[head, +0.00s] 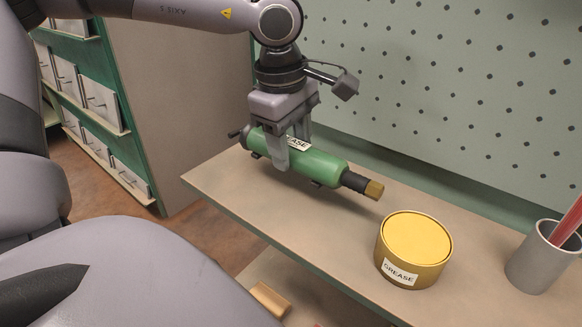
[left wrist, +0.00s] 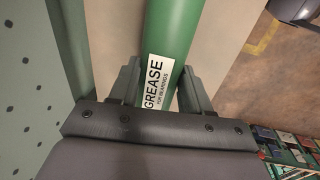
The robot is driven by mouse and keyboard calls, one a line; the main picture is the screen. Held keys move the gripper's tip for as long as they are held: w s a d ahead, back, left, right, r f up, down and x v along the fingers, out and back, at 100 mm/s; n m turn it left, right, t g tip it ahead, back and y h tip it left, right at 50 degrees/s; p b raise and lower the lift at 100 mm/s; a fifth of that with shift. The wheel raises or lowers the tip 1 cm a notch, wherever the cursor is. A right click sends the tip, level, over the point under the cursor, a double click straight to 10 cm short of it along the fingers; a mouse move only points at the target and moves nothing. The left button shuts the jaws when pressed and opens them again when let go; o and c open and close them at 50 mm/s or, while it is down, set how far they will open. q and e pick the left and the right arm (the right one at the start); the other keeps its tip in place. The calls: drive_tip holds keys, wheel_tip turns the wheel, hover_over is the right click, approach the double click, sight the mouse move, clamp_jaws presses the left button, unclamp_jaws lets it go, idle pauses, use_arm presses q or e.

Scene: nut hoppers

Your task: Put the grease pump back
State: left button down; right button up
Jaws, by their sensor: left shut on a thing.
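The grease pump (head: 318,167) is a green cylinder with a white GREASE label, a black neck and a brass-coloured tip pointing right. My left gripper (head: 288,152) is shut on its body from above, near the label. The pump lies roughly level, low over the shelf or on it; I cannot tell whether it touches. In the left wrist view the green body (left wrist: 172,30) runs between the two fingers (left wrist: 157,88), and its label reads GREASE FOR BEARINGS. My right gripper is not in view.
A yellow-lidded GREASE tin (head: 414,250) stands on the tan shelf (head: 225,182), right of the pump. A grey cup (head: 540,262) with a red stick is farther right. A pegboard (head: 440,80) rises behind. A tan block (head: 270,299) lies lower down. Drawers (head: 98,100) stand at left.

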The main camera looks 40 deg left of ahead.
sight(292, 166)
use_arm(q)
drive_tip(key=shift+f, duration=2.1)
drive_tip(key=shift+f+b, duration=0.1)
drive_tip(key=shift+b, duration=0.25)
drive_tip(key=c, duration=0.5)
unclamp_jaws()
drive_tip(key=r, duration=0.3)
drive_tip(key=s+r+p, duration=0.1)
drive_tip(key=r, duration=0.7)
drive_tip(key=shift+s+d+r, duration=0.1)
drive_tip(key=shift+s, duration=0.25)
drive_tip(key=shift+s+r, duration=0.15)
drive_tip(key=shift+r, duration=0.3)
